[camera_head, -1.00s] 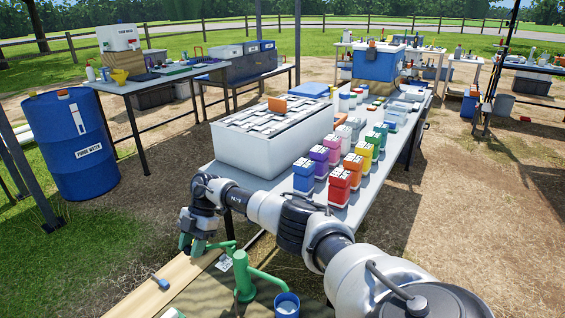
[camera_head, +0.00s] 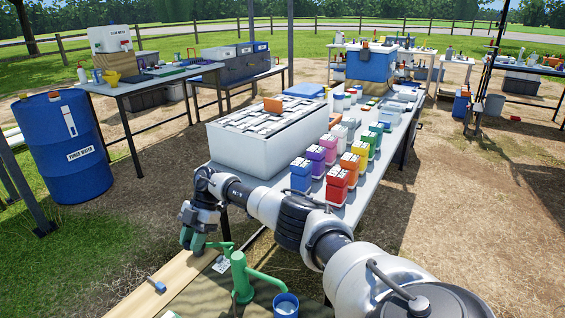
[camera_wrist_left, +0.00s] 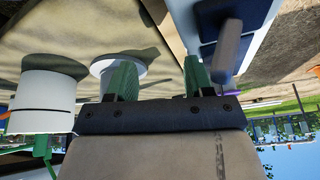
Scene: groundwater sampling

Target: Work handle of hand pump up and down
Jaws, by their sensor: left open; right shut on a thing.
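The green hand pump (camera_head: 241,278) stands at the bottom of the head view, its spout pointing right over a blue bucket (camera_head: 286,306). Its green handle (camera_head: 222,246) reaches left from the pump top. My right gripper (camera_head: 194,242), with green fingertips, is shut on the handle's outer end; the fingers partly hide that end. My left gripper shows only in the left wrist view (camera_wrist_left: 159,82), its two green fingers spread apart with nothing held between them.
A long table with a white chest (camera_head: 262,150) and several coloured bottles stands behind the pump. A blue barrel (camera_head: 62,145) is at the left. A wooden plank (camera_head: 140,297) with a small blue-headed tool (camera_head: 157,286) lies left of the pump. A white cylinder (camera_wrist_left: 42,95) shows in the left wrist view.

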